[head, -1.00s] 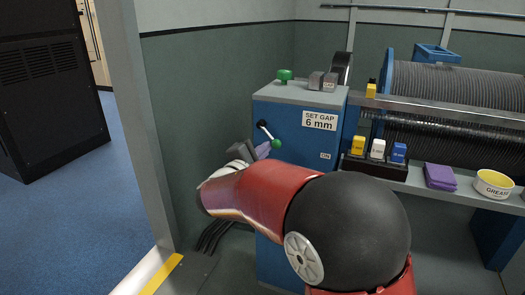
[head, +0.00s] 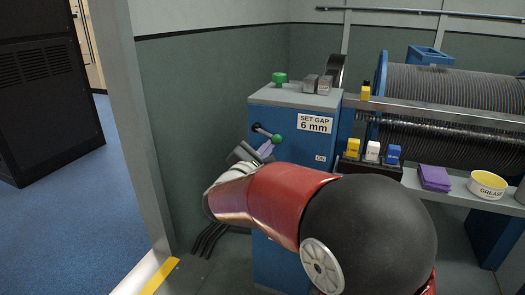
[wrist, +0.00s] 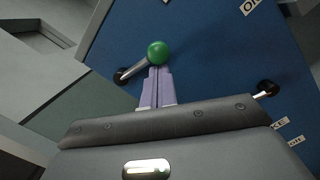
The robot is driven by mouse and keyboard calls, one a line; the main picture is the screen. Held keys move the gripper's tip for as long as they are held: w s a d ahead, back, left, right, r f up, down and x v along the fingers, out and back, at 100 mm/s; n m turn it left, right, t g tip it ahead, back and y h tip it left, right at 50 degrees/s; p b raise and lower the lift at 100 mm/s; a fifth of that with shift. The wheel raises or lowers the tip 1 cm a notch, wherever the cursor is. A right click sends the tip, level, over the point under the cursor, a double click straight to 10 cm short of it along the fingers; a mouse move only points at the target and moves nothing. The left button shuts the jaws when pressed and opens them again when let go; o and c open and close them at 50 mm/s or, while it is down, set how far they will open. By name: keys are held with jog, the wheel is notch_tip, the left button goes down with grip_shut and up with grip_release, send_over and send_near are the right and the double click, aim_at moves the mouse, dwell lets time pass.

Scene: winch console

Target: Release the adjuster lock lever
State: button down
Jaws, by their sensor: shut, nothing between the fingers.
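The lock lever is on the front of the blue console (head: 285,180), with a black pivot, a short shaft and a green ball knob (head: 277,139) at its end. In the head view the lever slopes down to the right from its pivot. The wrist view shows the green knob (wrist: 157,52) and the shaft running down-left to the black pivot. My gripper (head: 268,146) is shut with nothing between its lilac fingers. In the wrist view the fingertips (wrist: 158,70) are right at the knob's lower side and appear to touch it. My wrist hides the console front below.
Another black-ended handle (wrist: 268,87) stands out from the console at right in the wrist view. A green knob (head: 280,79) and grey blocks sit on the console top. A cable drum (head: 450,90), colored blocks, purple cloth (head: 434,177) and grease tub (head: 487,185) lie to the right.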

aim_at(278, 121)
jog(key=n, duration=0.1)
jog(key=r+n+p, duration=0.1)
jog(key=n, duration=0.1)
jog(key=d+r+n+y+p, duration=0.1)
jog(key=n, duration=0.1)
jog(key=shift+s+r+t, duration=0.2)
jog(key=shift+r+t, duration=0.05)
jog(key=shift+t, duration=0.05)
jog(key=n, duration=0.1)
jog(key=r+n+p, duration=0.1)
jog(key=n, duration=0.1)
jog(key=shift+d, duration=0.1)
jog(key=shift+r+n, duration=0.2)
jog(key=shift+n, duration=0.1)
jog(key=shift+r, duration=0.55)
